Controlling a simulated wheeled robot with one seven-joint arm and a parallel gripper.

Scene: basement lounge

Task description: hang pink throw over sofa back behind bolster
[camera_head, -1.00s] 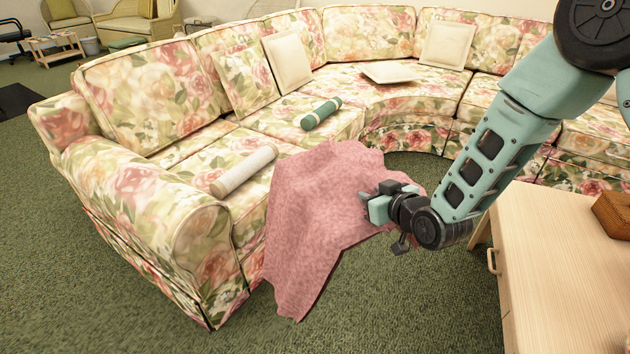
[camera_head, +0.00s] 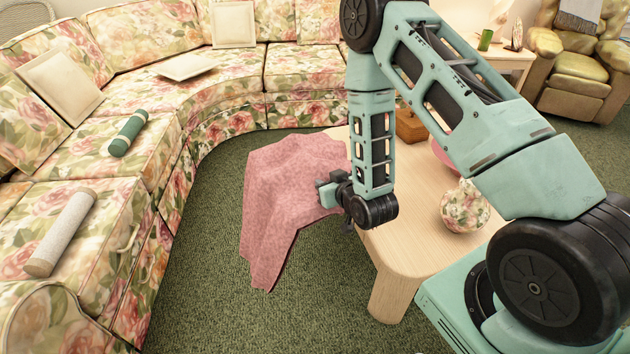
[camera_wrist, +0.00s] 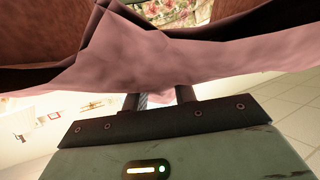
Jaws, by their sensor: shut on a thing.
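The pink throw (camera_head: 287,195) hangs in loose folds from my gripper (camera_head: 330,194), which is shut on it. The throw is held over the green carpet, between the sofa and the wooden table. In the wrist view the throw (camera_wrist: 170,62) fills the upper part, bunched at the fingers (camera_wrist: 160,97). The floral sofa (camera_head: 200,100) curves along the left and back. Two bolsters lie on its seat: a green one (camera_head: 128,134) and a pale grey one (camera_head: 61,232) nearer to me. The throw is apart from both. Part of the sofa's left back is out of view.
The wooden table (camera_head: 400,262) stands right of the throw, with a brown box (camera_head: 410,126) and a floral round object (camera_head: 465,206) on it. Cream cushions (camera_head: 60,85) are on the sofa. An olive armchair (camera_head: 578,70) stands at the back right. Carpet left of the throw is clear.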

